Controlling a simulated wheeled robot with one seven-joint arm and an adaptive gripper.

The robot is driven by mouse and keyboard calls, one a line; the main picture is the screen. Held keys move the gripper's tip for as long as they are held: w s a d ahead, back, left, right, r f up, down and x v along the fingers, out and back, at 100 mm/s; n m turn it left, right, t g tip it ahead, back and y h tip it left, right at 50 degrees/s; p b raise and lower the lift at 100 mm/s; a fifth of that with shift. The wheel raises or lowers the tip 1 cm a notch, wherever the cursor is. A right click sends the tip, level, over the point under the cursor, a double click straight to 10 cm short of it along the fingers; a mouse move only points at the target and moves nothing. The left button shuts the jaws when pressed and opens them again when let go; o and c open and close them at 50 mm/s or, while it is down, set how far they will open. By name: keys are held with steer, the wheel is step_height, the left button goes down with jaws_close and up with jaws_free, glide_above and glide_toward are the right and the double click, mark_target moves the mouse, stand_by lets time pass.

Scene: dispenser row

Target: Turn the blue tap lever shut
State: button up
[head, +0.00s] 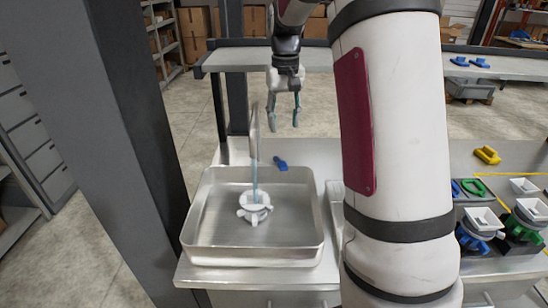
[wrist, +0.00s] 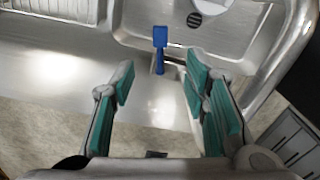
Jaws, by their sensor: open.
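The blue tap lever (head: 281,163) sticks out at the back rim of the metal sink (head: 188,222) in the head view. In the wrist view the lever (wrist: 160,38) is upright in the picture, with its paddle end toward the basin. A thin grey spout (head: 254,132) stands left of it, and a pale blue stream seems to run down into the basin. My gripper (head: 283,116) is open and empty, above and behind the lever. In the wrist view the lever lies ahead of the gap between my fingertips (wrist: 160,72), with no clear contact.
A white lobed object (head: 255,207) sits in the basin under the stream. A dark post stands at the left. White hoppers with blue (head: 479,222) and green (head: 520,225) parts and a yellow piece (head: 487,155) are on the counter at right. A shelf runs behind.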

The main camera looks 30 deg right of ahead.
mark_target(283, 165)
step_height(283, 165, down, 13)
steer(key=shift+s+f+p, duration=0.1)
steer(key=shift+p, duration=0.8)
jaws_close()
